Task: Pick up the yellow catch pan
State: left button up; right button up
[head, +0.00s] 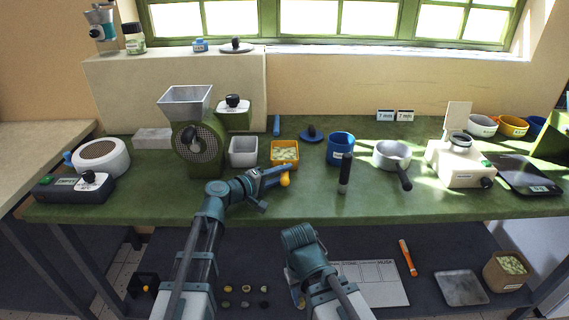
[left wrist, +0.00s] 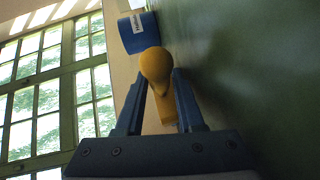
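The yellow catch pan (head: 285,162) is a square orange-yellow container with pale green beans in it, on the green table. A rounded yellow piece (head: 284,180), which looks like the end of its handle, shows below my left fingertips. My left gripper (head: 280,171) is at the pan's near side. In the left wrist view, a yellow knob and stem (left wrist: 157,66) lie between the two fingers (left wrist: 160,82); whether they press on it is unclear. My right gripper (head: 298,237) is low, in front of the table; its fingers are not clear.
A grinder (head: 194,140) and a white-grey bin (head: 243,151) stand left of the pan. A dark upright cylinder (head: 345,174) and a portafilter-like pan (head: 391,154) are farther right.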

pick_arm(q)
jog(key=shift+w+d+f, duration=0.1)
jog(key=shift+w+d, duration=0.1)
jog(key=shift+w, duration=0.05)
jog(key=shift+s, duration=0.1)
grip_shut()
jog(key=shift+r, duration=0.2)
pick_arm(e)
jog(key=shift+r, duration=0.1)
